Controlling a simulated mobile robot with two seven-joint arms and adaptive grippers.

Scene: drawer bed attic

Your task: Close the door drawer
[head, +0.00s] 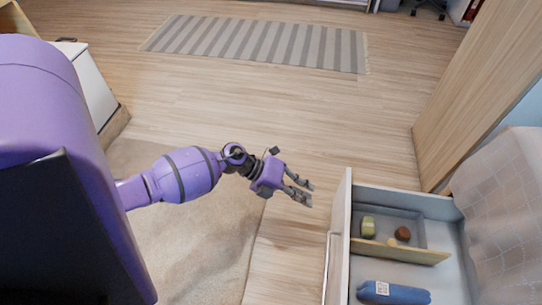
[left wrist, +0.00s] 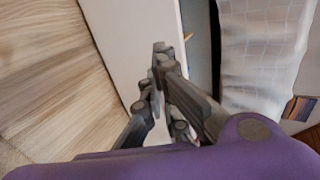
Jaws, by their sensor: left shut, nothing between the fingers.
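The drawer (head: 346,222) is pulled open at the right of the head view, with its white front facing left. Its front panel also shows in the left wrist view (left wrist: 140,45). Inside are a grey tray (head: 420,226) with a green item and a brown item, a wooden divider (head: 400,253) and a blue rolled item (head: 393,293). My left gripper (head: 306,193) is shut and empty, left of the drawer front's far end. In the wrist view its fingertips (left wrist: 158,52) overlap the front panel; I cannot tell whether they touch. My right gripper is not in view.
A bed with a pale checked cover (head: 500,215) stands over the drawer at right. A wooden panel (head: 480,95) rises behind it. A beige rug (head: 190,235) lies under my arm, and a striped rug (head: 260,42) lies farther back. The middle floor is clear.

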